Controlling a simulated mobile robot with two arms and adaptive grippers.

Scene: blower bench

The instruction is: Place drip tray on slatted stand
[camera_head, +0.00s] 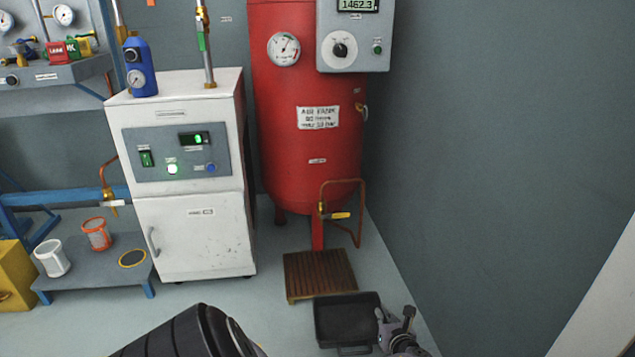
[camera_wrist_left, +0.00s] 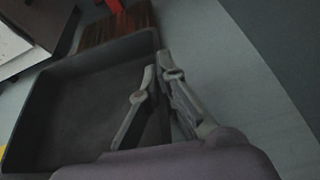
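The drip tray (camera_head: 333,339), a dark, shallow rectangular pan with a loop handle at its near side, is just in front of the slatted stand. It fills the left of the left wrist view (camera_wrist_left: 60,85). My left gripper (camera_head: 393,325) is at the tray's right wall. In the wrist view its fingers (camera_wrist_left: 161,75) close on that wall, one inside and one outside. Whether the tray touches the floor is unclear. The brown wooden slatted stand (camera_head: 319,272) lies bare on the floor below the red tank and shows behind the tray (camera_wrist_left: 118,28). My right gripper is out of view.
The red tank (camera_head: 303,165) stands behind the stand, with a copper drain pipe and yellow-handled valve (camera_head: 340,215) above it. A white cabinet (camera_head: 195,235) is to the left. The grey wall (camera_head: 480,150) closes the right side, with a strip of free floor before it.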

